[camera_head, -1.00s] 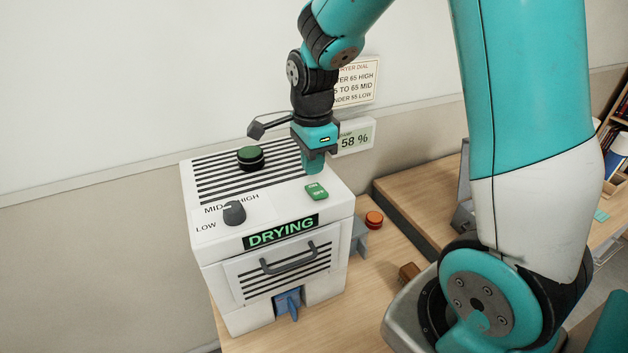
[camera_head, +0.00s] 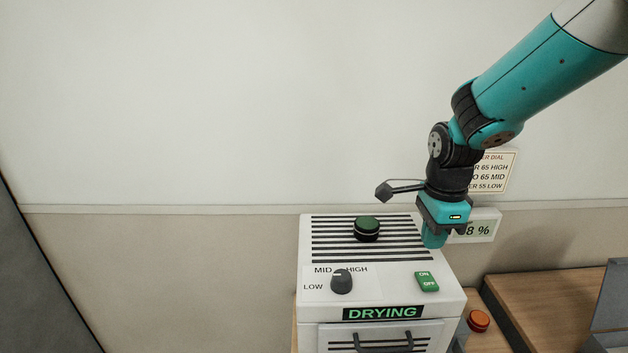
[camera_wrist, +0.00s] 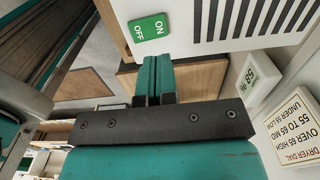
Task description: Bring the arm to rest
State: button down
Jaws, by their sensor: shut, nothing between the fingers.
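My gripper (camera_head: 434,238) points down above the back right part of the white dryer's top, behind the green on/off switch. In the wrist view its teal fingers (camera_wrist: 155,75) are together with nothing between them. The white dryer (camera_head: 312,300) shows a lit "DRYING" sign (camera_head: 383,313) on its front. Its black dial (camera_head: 341,282) sits by the LOW, MID and HIGH marks. The green switch (camera_head: 427,281) also shows in the wrist view (camera_wrist: 148,28), apart from the fingers. Whether the fingertips touch the dryer is unclear.
A humidity display (camera_head: 482,230) and a dryer dial notice (camera_head: 505,172) are on the wall behind my gripper. An orange button (camera_head: 478,321) stands right of the dryer. A wooden desk (camera_head: 555,300) extends at the right. The space left of the dryer looks clear.

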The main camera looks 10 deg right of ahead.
jog(key=s+a+n+y+b, duration=0.2)
jog(key=s+a+n+b, duration=0.2)
jog(key=s+a+n, duration=0.4)
jog(key=s+a+r+n+y+b, duration=0.1)
jog(key=s+a+n+b, duration=0.3)
jog(key=n, duration=1.5)
jog(key=s+a+y, duration=0.1)
jog(key=s+a, duration=0.3)
jog(key=s, duration=0.3)
jog(key=shift+a+r, duration=0.15)
jog(key=shift+a, duration=0.25)
